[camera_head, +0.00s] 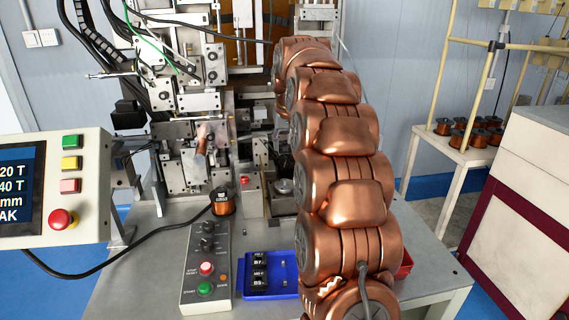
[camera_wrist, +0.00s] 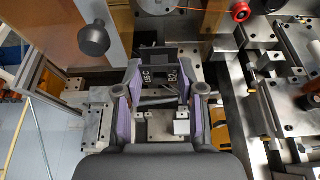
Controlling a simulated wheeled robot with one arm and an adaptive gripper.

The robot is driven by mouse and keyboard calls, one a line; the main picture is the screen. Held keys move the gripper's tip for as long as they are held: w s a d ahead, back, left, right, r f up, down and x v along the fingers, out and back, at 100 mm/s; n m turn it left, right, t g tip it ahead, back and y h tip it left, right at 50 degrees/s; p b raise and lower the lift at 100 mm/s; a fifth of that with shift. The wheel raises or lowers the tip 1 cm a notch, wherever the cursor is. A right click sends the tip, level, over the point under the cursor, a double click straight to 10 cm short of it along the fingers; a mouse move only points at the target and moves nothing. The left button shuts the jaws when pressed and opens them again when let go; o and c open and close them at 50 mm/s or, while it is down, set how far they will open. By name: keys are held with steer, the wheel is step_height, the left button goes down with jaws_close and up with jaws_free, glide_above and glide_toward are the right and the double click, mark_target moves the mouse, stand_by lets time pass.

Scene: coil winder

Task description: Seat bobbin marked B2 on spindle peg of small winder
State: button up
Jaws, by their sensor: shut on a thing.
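In the wrist view my gripper (camera_wrist: 160,96) has its purple-padded fingers shut on a black bobbin (camera_wrist: 158,75). Pale marks show on the bobbin's face, one possibly reading B2, but they are too small to be sure. The bobbin is above a metal fixture of the small winder (camera_wrist: 100,125). I cannot pick out the spindle peg; the bobbin and fingers may cover it. In the head view my copper arm reaches over the bench toward the winder (camera_head: 190,95), and hides my gripper and the held bobbin.
A blue tray (camera_head: 290,292) with black marked bobbins sits at the bench front, beside a button box (camera_head: 206,262). A copper coil (camera_head: 222,202) stands behind them. A control panel (camera_head: 95,190) is at left. In the wrist view a dark round knob (camera_wrist: 94,40) stands left of the gripper.

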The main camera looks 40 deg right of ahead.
steer(key=shift+s+f+b, duration=0.1)
steer(key=shift+f+b, duration=0.9)
steer(key=shift+f, duration=3.25)
steer(key=shift+a+f+b, duration=0.1)
steer(key=shift+f+b, duration=0.7)
steer(key=shift+f, duration=0.3)
steer(key=o, duration=0.8)
steer(key=shift+r, duration=0.15)
